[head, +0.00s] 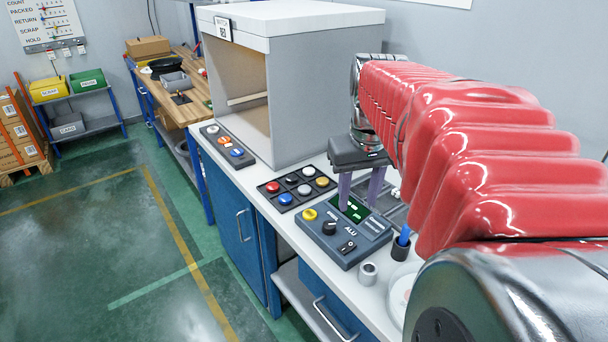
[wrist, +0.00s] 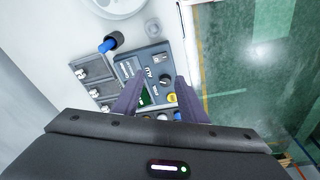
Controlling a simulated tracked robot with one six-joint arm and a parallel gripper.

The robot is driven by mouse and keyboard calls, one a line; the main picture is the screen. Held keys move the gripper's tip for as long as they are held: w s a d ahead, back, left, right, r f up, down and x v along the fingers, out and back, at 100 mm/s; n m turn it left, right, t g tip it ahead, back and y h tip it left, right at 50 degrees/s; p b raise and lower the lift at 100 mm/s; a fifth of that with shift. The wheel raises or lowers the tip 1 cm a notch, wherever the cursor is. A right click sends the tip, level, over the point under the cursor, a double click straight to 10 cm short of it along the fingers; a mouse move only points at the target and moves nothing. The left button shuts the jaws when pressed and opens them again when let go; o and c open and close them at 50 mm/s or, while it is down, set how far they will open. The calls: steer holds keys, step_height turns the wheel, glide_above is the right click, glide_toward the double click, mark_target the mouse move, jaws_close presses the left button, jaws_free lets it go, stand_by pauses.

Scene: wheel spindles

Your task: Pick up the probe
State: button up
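The probe (head: 404,236) appears to be the blue-topped piece standing in a small black holder (head: 401,251) on the white counter, right of the grey tester box marked ALU (head: 343,238). Only its blue upper part shows; the lower part is hidden in the holder. In the wrist view the blue piece (wrist: 106,46) lies at upper left, beside the tester (wrist: 139,69). My gripper (head: 361,202) is open and empty, fingers pointing down over the far side of the tester, apart from the probe. In the wrist view its fingertips (wrist: 161,79) are spread over the tester.
A small metal cylinder (head: 368,272) and a white dish (head: 398,297) stand near the holder. A button panel (head: 295,187) lies left of the tester, before a large grey booth (head: 322,95). A compartment tray (wrist: 92,76) lies beside the tester. Open floor is left.

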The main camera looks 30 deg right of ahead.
steer(key=m+g+y, duration=0.1)
steer(key=m+g, duration=0.1)
glide_above(406, 230)
steer(key=d, duration=0.1)
steer(key=shift+w+d+f, duration=0.1)
steer(key=shift+w+f, duration=0.2)
steer(key=shift+f, duration=0.05)
steer(key=shift+f, duration=4.3)
steer(key=shift+f, duration=0.1)
steer(key=shift+f, duration=2.5)
steer(key=shift+c, duration=0.5)
jaws_close()
